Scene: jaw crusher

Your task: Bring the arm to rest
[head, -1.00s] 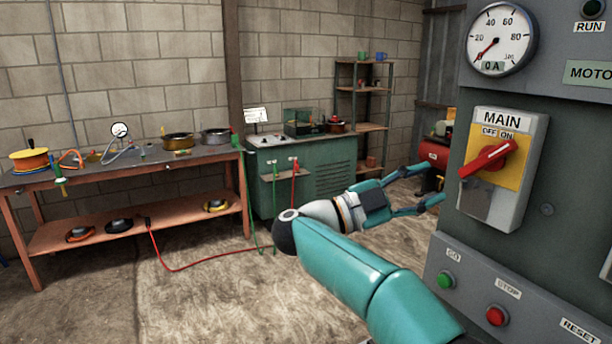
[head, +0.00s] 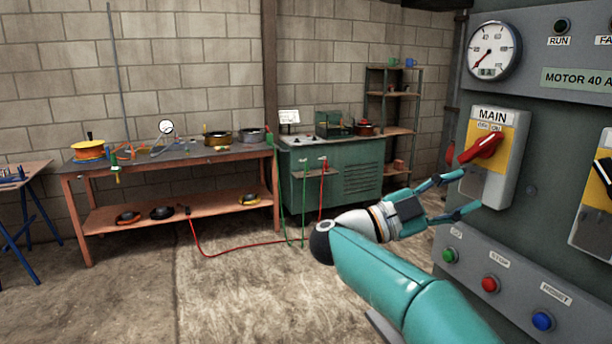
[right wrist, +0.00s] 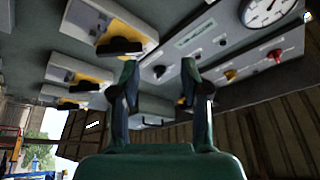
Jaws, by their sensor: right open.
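My right arm reaches in from the lower right in the head view. Its gripper (head: 460,196) is open and empty, in front of the grey control panel (head: 462,130) and close to the MAIN switch (head: 490,155). I cannot tell from the overlap whether a finger touches the panel. The red MAIN handle (head: 482,149) is tilted, its lower end to the left. In the right wrist view the open fingers (right wrist: 157,80) show with nothing between them. My left gripper is not in view.
The panel has green GO (head: 450,255), red STOP (head: 489,284) and blue RESET (head: 542,321) buttons. A gauge (head: 493,49) is above. A workbench (head: 160,167) and green cabinet (head: 335,175) stand along the wall. The floor between is mostly clear, with red and green cables.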

